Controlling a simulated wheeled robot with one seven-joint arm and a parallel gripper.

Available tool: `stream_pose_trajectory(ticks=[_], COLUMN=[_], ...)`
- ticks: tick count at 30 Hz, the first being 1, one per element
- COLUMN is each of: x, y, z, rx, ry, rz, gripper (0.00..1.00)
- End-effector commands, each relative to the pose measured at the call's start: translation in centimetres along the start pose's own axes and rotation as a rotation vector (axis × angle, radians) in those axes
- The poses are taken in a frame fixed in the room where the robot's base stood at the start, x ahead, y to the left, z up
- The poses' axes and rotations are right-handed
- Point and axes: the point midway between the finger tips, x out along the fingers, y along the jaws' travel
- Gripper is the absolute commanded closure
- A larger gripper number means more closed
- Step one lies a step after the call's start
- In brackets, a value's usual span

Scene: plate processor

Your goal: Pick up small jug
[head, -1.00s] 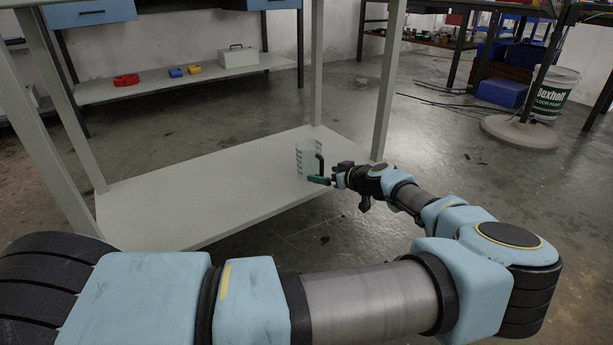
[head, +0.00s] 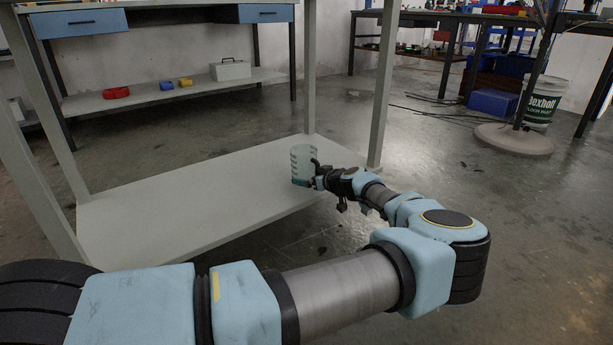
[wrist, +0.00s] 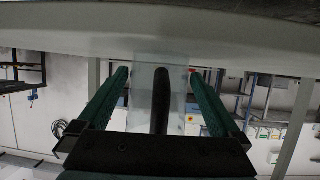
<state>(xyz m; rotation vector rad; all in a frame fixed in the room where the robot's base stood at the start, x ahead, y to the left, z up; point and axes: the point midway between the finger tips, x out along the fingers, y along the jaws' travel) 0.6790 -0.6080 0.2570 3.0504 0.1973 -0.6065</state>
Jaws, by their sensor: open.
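The small jug (head: 302,161) is a translucent, pale container with dark marks and a dark handle. It stands upright on the low grey shelf (head: 170,205), near its right end. My gripper (head: 304,182) is at the jug's handle side, low down, with its green fingers beside the jug. In the wrist view, the jug (wrist: 143,82) shows between the two open green fingers of my gripper (wrist: 159,75), with the dark handle running down the middle. A gap shows on each side of the handle. Whether the fingertips touch the jug's wall is unclear.
Grey table legs (head: 384,85) rise around the shelf. A back bench's lower shelf (head: 190,92) holds a red bin (head: 116,92) and a grey toolbox (head: 230,69). A white bucket (head: 543,102) stands far right. The shelf left of the jug is clear.

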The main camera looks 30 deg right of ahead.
Motion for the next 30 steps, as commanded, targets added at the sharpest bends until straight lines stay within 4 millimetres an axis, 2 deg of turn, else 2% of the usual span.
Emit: stream_pose_trajectory(ticks=[8,25,30], x=[0.36,0.35,0.34], y=[0.0,-0.02,-0.01], z=[-0.07,-0.01,-0.02], rx=[0.0,0.0,0.0], ry=[0.0,0.0,0.0], rz=[0.0,0.0,0.0], gripper=[0.0,0.63,0.64])
